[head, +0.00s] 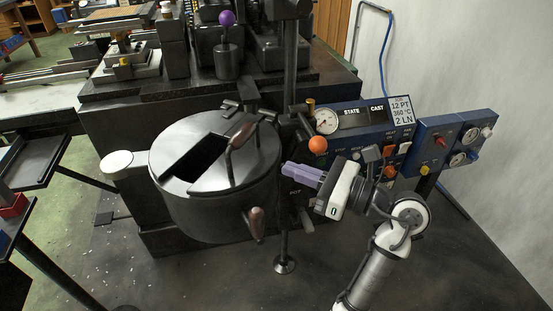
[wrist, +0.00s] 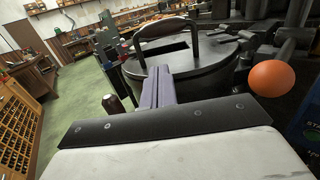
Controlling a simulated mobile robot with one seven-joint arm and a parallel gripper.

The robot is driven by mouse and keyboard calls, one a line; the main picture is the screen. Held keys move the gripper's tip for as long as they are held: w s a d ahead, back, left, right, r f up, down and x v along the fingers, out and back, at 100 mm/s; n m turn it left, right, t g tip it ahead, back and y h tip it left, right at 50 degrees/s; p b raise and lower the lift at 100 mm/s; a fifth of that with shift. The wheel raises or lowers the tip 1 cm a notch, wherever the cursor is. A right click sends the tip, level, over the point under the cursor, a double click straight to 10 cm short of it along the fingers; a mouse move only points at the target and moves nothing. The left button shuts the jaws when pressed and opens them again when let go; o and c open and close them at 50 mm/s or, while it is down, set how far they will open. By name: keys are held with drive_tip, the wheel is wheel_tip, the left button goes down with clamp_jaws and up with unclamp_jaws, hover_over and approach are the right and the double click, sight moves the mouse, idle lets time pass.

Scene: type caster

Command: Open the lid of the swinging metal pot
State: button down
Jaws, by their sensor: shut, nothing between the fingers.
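The round dark metal pot (head: 215,215) hangs in front of the caster machine. Its flat lid (head: 185,132) is on top, with a dark rectangular opening in it and a brown-gripped handle (head: 243,135) standing up near its right side. A second brown handle (head: 256,224) sticks out from the pot's lower side. In the wrist view the lid handle (wrist: 166,27) arches above the lid, beyond my fingers. My gripper (head: 286,169), with purple fingers, is shut and empty, just right of the pot. Its fingers (wrist: 155,88) point toward the pot in the wrist view.
An orange ball knob (head: 318,144) stands close above my gripper, and also shows at right in the wrist view (wrist: 277,79). Behind it are a gauge (head: 325,120) and a blue control panel (head: 437,142). A dark side table (head: 40,160) is at left.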

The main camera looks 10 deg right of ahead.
sight(255, 170)
drive_tip(key=p+x, duration=0.2)
drive_tip(key=x, duration=0.7)
drive_tip(key=shift+a+r, duration=0.1)
drive_tip(key=shift+a, duration=0.15)
drive_tip(key=shift+r, duration=0.1)
